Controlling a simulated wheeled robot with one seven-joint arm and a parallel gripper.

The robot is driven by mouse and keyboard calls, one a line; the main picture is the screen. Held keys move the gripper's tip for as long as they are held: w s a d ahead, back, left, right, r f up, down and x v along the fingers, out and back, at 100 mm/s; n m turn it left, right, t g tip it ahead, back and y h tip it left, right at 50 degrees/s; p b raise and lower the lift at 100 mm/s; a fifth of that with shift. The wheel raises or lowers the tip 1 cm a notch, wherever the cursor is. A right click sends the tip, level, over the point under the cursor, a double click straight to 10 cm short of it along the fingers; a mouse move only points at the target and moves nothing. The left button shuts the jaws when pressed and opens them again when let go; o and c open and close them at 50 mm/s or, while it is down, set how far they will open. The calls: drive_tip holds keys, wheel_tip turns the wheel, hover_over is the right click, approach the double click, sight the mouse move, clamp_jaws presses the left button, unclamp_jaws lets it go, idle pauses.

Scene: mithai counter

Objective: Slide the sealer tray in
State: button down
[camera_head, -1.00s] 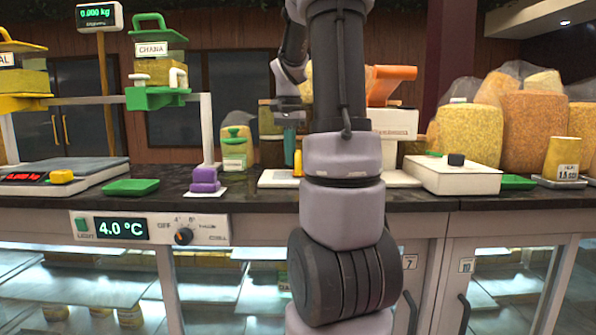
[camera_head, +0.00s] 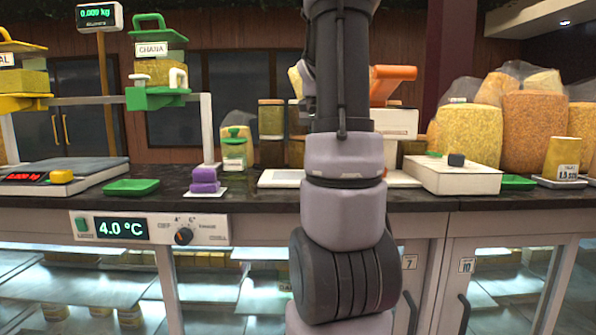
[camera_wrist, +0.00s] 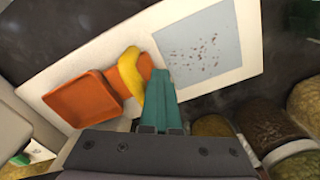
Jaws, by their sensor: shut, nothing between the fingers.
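The sealer in the head view has a white body (camera_head: 397,122) and an orange hinged-looking part (camera_head: 390,82); my arm hides some of it. A white flat plate (camera_head: 282,178) lies before it on the counter. In the wrist view, the white plate (camera_wrist: 100,55) carries a pale blue panel (camera_wrist: 198,48) with dark specks. An orange rimmed piece (camera_wrist: 82,98) and a curved yellow handle (camera_wrist: 131,75) show beside it. I cannot tell exactly which part is the tray. My gripper (camera_wrist: 161,80) is shut and empty, its teal fingers just right of the handle; contact is unclear.
A purple block (camera_head: 204,182) and green tray (camera_head: 131,187) are left. Several jars (camera_wrist: 295,160) stand close at the lower right of the wrist view.

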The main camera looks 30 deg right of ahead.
drive_tip(key=shift+s+d, duration=0.55)
drive_tip(key=shift+d, duration=0.25)
drive_tip(key=shift+s+d, duration=0.5)
drive_tip(key=shift+d, duration=0.3)
drive_tip(key=shift+w+a, duration=0.45)
drive_tip(key=shift+a, duration=0.2)
drive_tip(key=shift+w+a, duration=0.4)
drive_tip(key=shift+a, duration=0.25)
wheel_tip(320, 180, up, 9)
drive_tip(key=s+a+f+n+t+y, duration=0.1)
drive_tip(key=s+a+f+n+t, duration=0.1)
drive_tip(key=a, duration=1.1)
drive_tip(key=s+a+f+n+t+y, duration=0.1)
drive_tip(key=s+a+n+t, duration=0.4)
drive_tip(key=a, duration=0.9)
drive_tip(key=s+f+n, duration=0.1)
drive_tip(key=s, duration=0.2)
drive_tip(key=shift+s+n, duration=0.2)
drive_tip(key=shift+n, duration=0.1)
